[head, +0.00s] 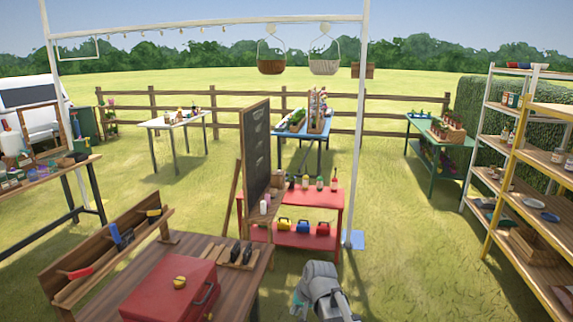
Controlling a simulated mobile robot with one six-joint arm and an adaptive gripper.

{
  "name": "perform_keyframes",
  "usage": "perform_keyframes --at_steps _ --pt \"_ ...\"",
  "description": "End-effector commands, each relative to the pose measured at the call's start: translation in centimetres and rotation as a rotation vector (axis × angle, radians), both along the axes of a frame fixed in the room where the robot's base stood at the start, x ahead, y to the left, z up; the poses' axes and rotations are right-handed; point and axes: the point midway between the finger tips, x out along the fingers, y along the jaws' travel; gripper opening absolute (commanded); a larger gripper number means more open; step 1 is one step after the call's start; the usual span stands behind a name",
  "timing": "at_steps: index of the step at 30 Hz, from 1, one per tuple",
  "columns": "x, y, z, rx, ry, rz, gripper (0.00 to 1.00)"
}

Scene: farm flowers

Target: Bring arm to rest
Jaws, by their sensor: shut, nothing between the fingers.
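Part of my grey arm (322,287) shows at the bottom edge, right of the wooden bench. It is over the grass and holds nothing that I can see. The fingers of my gripper are not visible. A gap of grass separates the arm from the red table behind it.
A wooden bench (225,262) with a red toolbox (170,289) stands at the lower left. A red table (335,198) and a chalkboard (256,150) stand ahead, by a white post (357,150). Shelves (530,190) stand at the right. Grass between is clear.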

Motion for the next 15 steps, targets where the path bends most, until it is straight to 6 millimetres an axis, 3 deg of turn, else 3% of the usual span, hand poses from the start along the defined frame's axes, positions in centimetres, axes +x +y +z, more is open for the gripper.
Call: perform_keyframes --at_steps 1,6,10,15 --pt "-2.3 -2.5 -0.3 -0.05 0.021 0.011 0.0" --pt "-7.4 -9.0 -1.1 -0.201 0.105 0.057 0.0" --pt "-10.3 -12.2 -1.3 -0.277 0.161 0.079 0.0" --pt "-12.0 -14.1 -1.3 -0.322 0.199 0.094 0.0"
